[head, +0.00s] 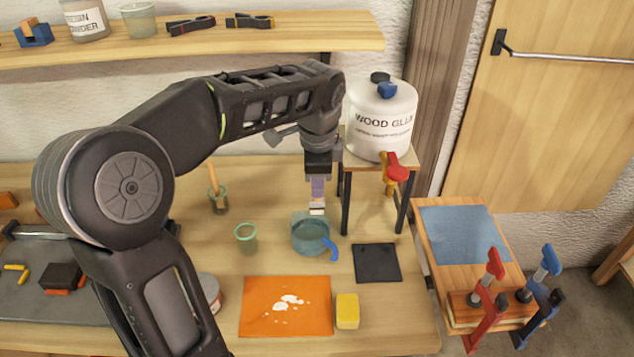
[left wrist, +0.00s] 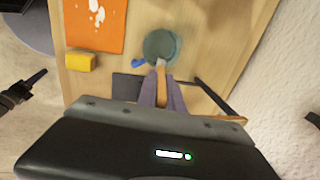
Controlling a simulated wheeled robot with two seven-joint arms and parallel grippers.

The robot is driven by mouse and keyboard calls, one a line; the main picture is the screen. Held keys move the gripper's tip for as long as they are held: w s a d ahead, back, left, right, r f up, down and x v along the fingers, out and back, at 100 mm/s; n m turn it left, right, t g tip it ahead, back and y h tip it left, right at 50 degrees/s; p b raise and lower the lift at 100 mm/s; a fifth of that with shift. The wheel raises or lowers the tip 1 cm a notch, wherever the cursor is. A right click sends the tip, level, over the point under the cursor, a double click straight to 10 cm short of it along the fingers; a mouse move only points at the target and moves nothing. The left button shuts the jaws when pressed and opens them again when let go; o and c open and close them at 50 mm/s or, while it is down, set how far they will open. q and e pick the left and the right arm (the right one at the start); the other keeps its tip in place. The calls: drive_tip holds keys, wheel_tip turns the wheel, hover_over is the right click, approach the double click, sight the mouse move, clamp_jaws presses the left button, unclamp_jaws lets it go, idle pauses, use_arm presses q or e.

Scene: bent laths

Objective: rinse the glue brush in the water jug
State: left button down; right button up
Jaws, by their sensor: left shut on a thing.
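The water jug (head: 311,238) is a blue-green see-through vessel with a blue handle, standing on the workbench. My left gripper (head: 317,186) is directly above it, pointing down, and is shut on the glue brush (head: 317,209). The brush hangs with its pale end down at the jug's rim; whether it dips inside is unclear. In the left wrist view, the brush's wooden handle (left wrist: 161,75) sits between the fingers and its end overlaps the jug (left wrist: 160,46). A dark part at that view's left edge may be my right gripper (left wrist: 36,80); its jaws are unclear.
A small green cup (head: 246,238) stands left of the jug, and another cup (head: 218,203) holds a wooden stick. The wood glue tank (head: 381,120) stands on a raised stand close right. An orange mat (head: 262,322), yellow block (head: 347,310) and dark pad (head: 377,263) lie in front.

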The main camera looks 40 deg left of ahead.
use_arm(q)
drive_tip(key=shift+f, duration=0.15)
drive_tip(key=shift+s+a+f+b, duration=0.1)
drive_tip(key=shift+f+b, duration=0.4)
drive_tip(key=shift+b, duration=0.05)
wheel_tip(320, 180, down, 10)
drive_tip(key=b, duration=0.7)
drive_tip(key=shift+f+b, duration=0.15)
drive_tip(key=shift+b, duration=0.15)
idle(0.7)
wheel_tip(320, 180, up, 10)
drive_tip(key=p, duration=0.8)
drive_tip(key=shift+f, duration=0.1)
idle(2.2)
